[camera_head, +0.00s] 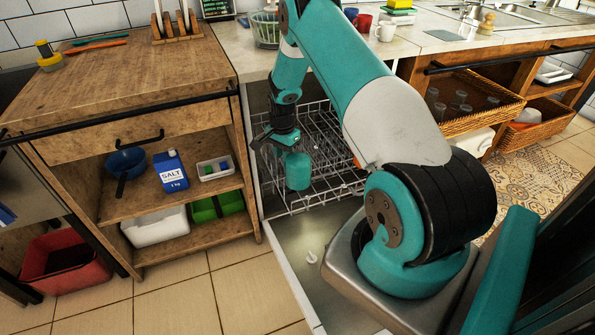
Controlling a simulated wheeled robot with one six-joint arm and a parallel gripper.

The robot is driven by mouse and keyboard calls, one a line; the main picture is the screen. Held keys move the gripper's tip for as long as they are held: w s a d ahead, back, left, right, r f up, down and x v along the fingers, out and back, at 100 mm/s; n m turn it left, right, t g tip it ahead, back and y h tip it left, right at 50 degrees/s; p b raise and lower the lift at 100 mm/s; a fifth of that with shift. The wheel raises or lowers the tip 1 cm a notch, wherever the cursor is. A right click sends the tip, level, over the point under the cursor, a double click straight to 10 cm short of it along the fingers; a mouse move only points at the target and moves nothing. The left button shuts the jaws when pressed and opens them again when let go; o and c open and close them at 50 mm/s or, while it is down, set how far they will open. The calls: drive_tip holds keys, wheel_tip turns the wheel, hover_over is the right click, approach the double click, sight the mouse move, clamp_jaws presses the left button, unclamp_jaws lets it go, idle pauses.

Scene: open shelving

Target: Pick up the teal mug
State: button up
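A red mug (364,21) and a white mug (386,32) stand on the counter behind my arm.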

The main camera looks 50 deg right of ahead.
drive_tip(key=shift+f, duration=0.95)
drive_tip(key=shift+c, duration=0.4)
clamp_jaws()
drive_tip(key=shift+r, duration=0.1)
